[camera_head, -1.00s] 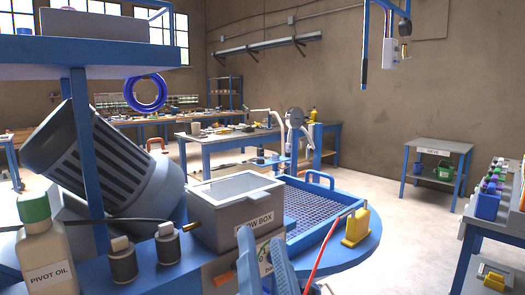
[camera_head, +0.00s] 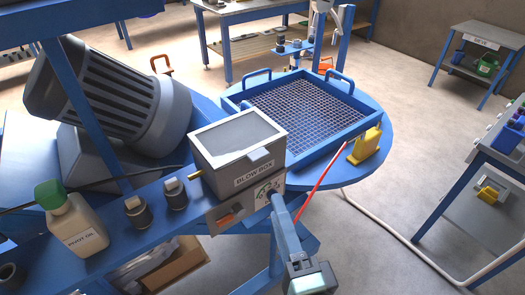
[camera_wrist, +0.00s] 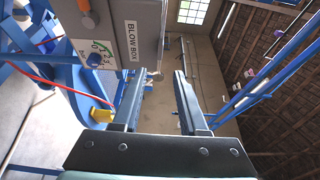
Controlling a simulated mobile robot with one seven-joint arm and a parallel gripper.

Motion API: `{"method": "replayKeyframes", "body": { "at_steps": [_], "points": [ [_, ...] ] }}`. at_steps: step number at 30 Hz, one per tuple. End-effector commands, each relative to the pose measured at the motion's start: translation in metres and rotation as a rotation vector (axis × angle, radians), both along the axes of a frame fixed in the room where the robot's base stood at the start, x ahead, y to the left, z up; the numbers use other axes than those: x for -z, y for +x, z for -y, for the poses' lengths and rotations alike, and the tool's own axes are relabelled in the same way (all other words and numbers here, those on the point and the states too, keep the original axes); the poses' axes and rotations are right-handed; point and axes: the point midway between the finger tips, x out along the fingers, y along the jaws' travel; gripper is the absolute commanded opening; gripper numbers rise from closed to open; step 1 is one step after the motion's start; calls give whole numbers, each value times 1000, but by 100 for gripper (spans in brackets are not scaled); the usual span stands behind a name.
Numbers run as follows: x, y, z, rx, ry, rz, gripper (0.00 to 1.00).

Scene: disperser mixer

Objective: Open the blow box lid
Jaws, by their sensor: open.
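The blow box (camera_head: 240,172) is a grey box with a "BLOW BOX" label on its front. Its lid (camera_head: 237,134) lies shut on top, with a pale rim, a grey panel and a small light tab (camera_head: 260,155) at the front edge. My gripper (camera_head: 277,203) is in front of and below the box, pointing up toward it. In the wrist view, my gripper (camera_wrist: 156,75) shows two dark fingers spread apart with nothing between them. The box's labelled face (camera_wrist: 132,40) is at the upper left there, beside the left finger. The lid is not clear in the wrist view.
A blue mesh tray (camera_head: 300,112) stands right of the box. A yellow part (camera_head: 365,146) and a red hose (camera_head: 318,190) are beside it. Two small dark cylinders (camera_head: 157,203) and a pivot oil bottle (camera_head: 75,225) stand to the left. A dial panel (camera_head: 266,190) is under the box.

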Motion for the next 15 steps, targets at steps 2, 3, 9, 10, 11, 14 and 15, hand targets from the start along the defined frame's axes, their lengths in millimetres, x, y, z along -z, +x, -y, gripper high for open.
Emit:
{"method": "replayKeyframes", "body": {
  "at_steps": [2,3,9,10,11,14,15],
  "points": [
    [-4,14,-4,-3,-1,4,42],
    [-4,21,-6,-2,-2,5,42],
    [-4,61,-16,-3,-3,4,42],
    [-5,67,-17,-3,-3,4,42],
    [-4,72,-18,-2,-3,4,42],
    [-4,88,-22,-2,-3,4,42],
    [-3,93,-24,-2,-3,3,42]
  ]
}}
